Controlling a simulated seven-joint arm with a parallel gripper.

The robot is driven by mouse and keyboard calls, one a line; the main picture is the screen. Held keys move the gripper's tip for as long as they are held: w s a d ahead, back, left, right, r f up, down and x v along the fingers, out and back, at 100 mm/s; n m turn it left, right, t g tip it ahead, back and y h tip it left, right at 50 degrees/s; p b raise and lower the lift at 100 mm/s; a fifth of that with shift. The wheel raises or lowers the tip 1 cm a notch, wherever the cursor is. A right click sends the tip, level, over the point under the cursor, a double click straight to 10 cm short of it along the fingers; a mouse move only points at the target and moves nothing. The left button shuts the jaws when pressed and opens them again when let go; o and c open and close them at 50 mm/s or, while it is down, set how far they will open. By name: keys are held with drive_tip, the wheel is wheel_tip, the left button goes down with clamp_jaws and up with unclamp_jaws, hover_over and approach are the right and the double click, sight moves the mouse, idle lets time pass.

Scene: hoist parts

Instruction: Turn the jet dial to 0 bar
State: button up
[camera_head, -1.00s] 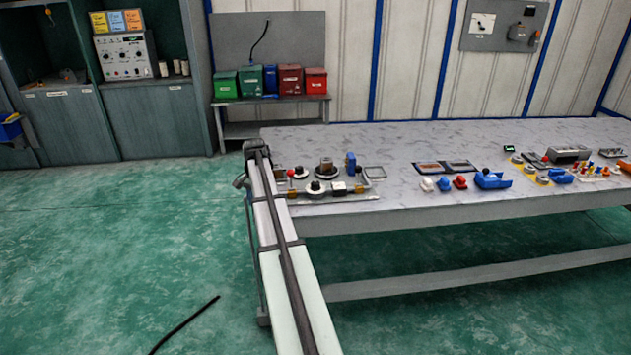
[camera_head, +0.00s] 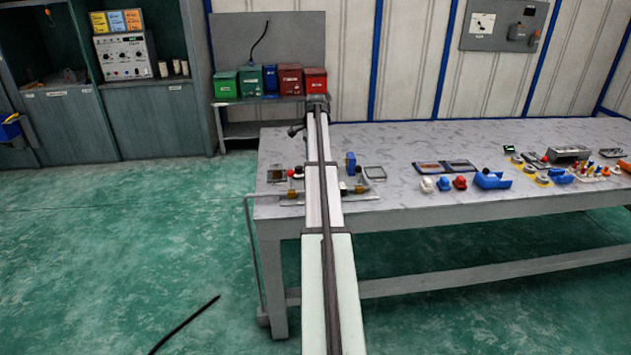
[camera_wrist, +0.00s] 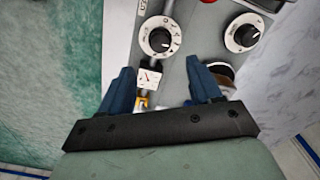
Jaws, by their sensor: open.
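In the wrist view, a round dial with a black knob and white scale ring (camera_wrist: 160,38) sits on a grey panel (camera_wrist: 204,55), just beyond my fingertips. A second similar dial (camera_wrist: 243,33) is to its right. The lettering is too small to tell which one is the jet dial or what value either reads. In the head view, my arm hides most of this panel.
The panel lies near the left end of the grey table (camera_head: 420,150). A red part (camera_wrist: 207,1) shows at the wrist view's top edge. Coloured parts, including a blue block (camera_head: 492,180), lie farther right.

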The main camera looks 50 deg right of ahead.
wheel_tip(320, 180, down, 9)
drive_tip(key=shift+f, duration=0.2)
idle(0.4)
drive_tip(key=c, duration=1)
drive_tip(key=shift+c, duration=0.2)
